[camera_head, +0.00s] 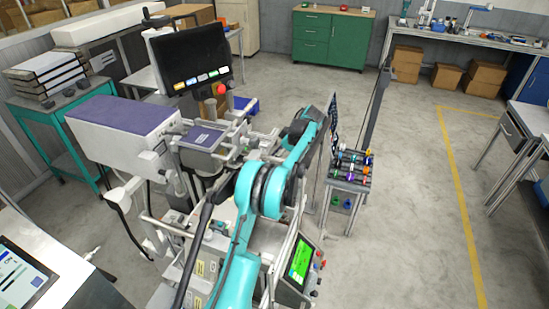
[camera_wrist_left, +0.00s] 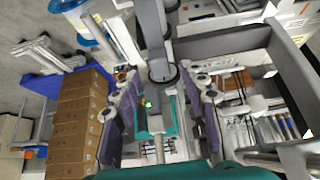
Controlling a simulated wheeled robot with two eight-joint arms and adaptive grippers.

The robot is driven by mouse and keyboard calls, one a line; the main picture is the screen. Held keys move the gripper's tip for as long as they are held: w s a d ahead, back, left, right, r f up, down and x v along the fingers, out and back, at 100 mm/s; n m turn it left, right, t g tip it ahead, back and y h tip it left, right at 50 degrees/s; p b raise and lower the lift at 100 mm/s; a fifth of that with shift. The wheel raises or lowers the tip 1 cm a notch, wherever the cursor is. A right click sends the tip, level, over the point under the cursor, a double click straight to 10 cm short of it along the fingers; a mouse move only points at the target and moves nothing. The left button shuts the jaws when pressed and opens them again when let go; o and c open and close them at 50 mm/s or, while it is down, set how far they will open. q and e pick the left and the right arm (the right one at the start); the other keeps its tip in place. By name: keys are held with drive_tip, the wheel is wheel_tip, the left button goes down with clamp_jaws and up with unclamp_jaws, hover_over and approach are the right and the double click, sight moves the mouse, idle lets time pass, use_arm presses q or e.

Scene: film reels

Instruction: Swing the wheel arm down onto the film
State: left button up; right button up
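A teal arm of mine rises from the bottom middle of the head view and bends across the film machine (camera_head: 205,140). Its gripper cannot be made out there. In the left wrist view my left gripper (camera_wrist_left: 164,82) has its two dark, purplish fingers spread wide apart. A grey bar with a dark round end (camera_wrist_left: 162,70) reaches down between the fingers; I cannot tell if they touch it. I cannot tell for sure whether this bar is the wheel arm. The film cannot be made out in either view. My right gripper is not in view.
The machine carries a black monitor (camera_head: 190,58) and a green-lit screen (camera_head: 300,261). A small rack with colourful items (camera_head: 352,168) stands to its right. A teal table (camera_head: 62,130) is at the left. The floor (camera_head: 420,190) is clear on the right.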

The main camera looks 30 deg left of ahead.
use_arm(q)
drive_tip(key=v, duration=1.2)
drive_tip(key=shift+s+d, duration=0.1)
drive_tip(key=s+d+r+m+t+h+b, duration=0.1)
drive_tip(key=s+d+r+m+t+h, duration=0.15)
drive_tip(key=s+d+m, duration=0.45)
drive_tip(key=s+d+r+m+t+h+b, duration=0.1)
drive_tip(key=s+d+r+m+t, duration=0.25)
drive_tip(key=s+d, duration=0.4)
drive_tip(key=s+d+f+m+t+h, duration=0.1)
drive_tip(key=s+d+f+m, duration=0.3)
drive_tip(key=s, duration=0.6)
drive_tip(key=s+d+f+m+t+h, duration=0.1)
drive_tip(key=s+d+f+m, duration=0.3)
drive_tip(key=s+f+m, duration=0.2)
drive_tip(key=s+f, duration=0.2)
drive_tip(key=s, duration=0.2)
drive_tip(key=shift+d+f+t+h+b, duration=0.2)
drive_tip(key=shift+t+h+b, duration=0.15)
drive_tip(key=shift+t+b, duration=0.05)
